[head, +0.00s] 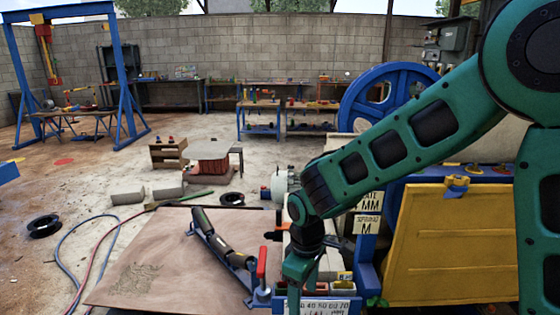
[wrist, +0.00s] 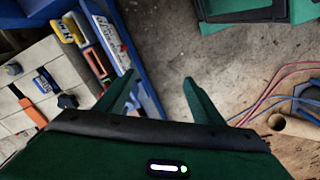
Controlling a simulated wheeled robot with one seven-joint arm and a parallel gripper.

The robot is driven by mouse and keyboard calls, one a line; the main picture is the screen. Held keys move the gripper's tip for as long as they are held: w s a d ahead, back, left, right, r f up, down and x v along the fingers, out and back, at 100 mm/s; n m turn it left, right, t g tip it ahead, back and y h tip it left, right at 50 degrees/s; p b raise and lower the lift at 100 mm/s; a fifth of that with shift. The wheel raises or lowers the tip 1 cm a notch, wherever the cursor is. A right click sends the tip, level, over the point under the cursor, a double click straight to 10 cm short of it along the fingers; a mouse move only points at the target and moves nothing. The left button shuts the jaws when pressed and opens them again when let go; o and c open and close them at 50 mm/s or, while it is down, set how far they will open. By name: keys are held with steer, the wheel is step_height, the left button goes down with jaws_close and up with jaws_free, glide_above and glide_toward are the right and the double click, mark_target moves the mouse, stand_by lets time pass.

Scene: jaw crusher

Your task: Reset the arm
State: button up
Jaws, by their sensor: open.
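My green arm comes in from the right in the head view, with its forearm reaching to the middle and the wrist bent downward. My gripper (head: 300,268) points down near the front edge of the brown board, its fingers partly cut off or hidden there. In the wrist view my gripper (wrist: 160,95) shows two green fingers spread apart with nothing between them. Concrete floor shows beyond the fingertips, and a blue frame edge (wrist: 128,50) lies close by the left finger.
A yellow panel (head: 440,245) and blue flywheel (head: 385,92) stand right, close to my arm. A brown board (head: 150,255) bears a dark tool (head: 222,243). A red-handled clamp (head: 261,265) is left of my gripper. Hoses (head: 95,255) cross the left floor. Open floor lies farther back.

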steer(key=s+d+r+m+h, duration=0.15)
steer(key=d+r+m, duration=0.25)
steer(key=d, duration=0.7)
steer(key=s+d+r+m+y, duration=0.15)
steer(key=d+r+m, duration=0.25)
steer(key=d, duration=0.6)
steer(key=s+d+r+m, duration=0.1)
steer(key=s+d+m, duration=0.4)
steer(key=s+d, duration=0.2)
steer(key=s+d+r+m, duration=0.2)
steer(key=s+d+m, duration=0.3)
steer(key=s, duration=0.6)
steer(key=shift+s+d+r, duration=0.15)
steer(key=shift+s+d, duration=0.15)
steer(key=shift+d, duration=0.75)
steer(key=shift+w+f, duration=0.25)
steer(key=shift+w, duration=0.4)
